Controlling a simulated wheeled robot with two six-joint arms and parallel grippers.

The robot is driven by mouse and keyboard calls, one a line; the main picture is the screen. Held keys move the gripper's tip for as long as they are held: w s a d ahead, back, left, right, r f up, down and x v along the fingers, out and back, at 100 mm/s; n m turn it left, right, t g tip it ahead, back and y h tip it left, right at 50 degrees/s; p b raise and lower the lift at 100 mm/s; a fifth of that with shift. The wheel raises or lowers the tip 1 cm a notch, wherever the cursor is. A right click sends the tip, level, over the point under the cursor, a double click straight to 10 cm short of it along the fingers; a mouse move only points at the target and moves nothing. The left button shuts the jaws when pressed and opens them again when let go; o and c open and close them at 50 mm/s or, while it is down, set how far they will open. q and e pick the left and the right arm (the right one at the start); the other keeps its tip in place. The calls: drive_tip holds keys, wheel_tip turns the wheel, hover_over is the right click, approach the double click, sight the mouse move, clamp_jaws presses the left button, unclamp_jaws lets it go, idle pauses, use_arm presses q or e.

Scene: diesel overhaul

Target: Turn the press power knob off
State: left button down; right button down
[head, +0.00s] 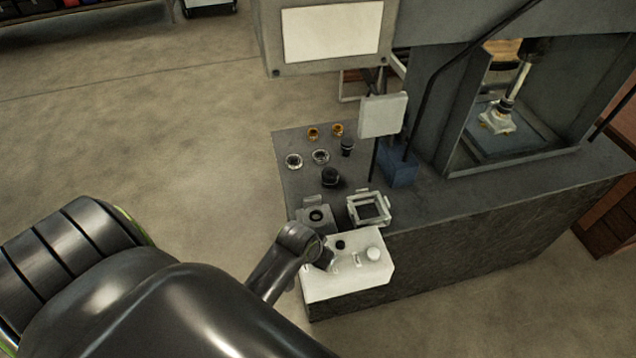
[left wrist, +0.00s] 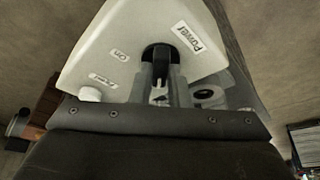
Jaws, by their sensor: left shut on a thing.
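The white control box (head: 345,283) sits at the near left corner of the press bench, with a small black round part (head: 340,244) and a white round part (head: 373,254) on top. In the left wrist view its panel (left wrist: 135,25) carries a "Power" label (left wrist: 187,37) and an "On" label (left wrist: 119,55). The black power knob (left wrist: 158,53) stands between them. My left gripper (head: 328,262) is at the box, its fingers (left wrist: 160,88) shut on the knob's handle; the fingers partly hide it. My right gripper is not in view.
A square light frame (head: 370,209) and a grey block with a dark round hole (head: 317,216) stand just behind the box. Several small rings and black parts lie on the bench top (head: 300,176). The press (head: 500,120) stands at the right. Open floor lies left.

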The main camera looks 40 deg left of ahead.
use_arm(q)
drive_tip(key=shift+n, duration=0.5)
drive_tip(key=c, duration=1.4)
unclamp_jaws()
drive_tip(key=shift+s+r, duration=0.15)
drive_tip(key=shift+r, duration=0.3)
drive_tip(key=b+v, duration=0.1)
drive_tip(key=v, duration=1.5)
drive_tip(key=shift+s+d+r, duration=0.15)
drive_tip(key=shift+r, duration=0.1)
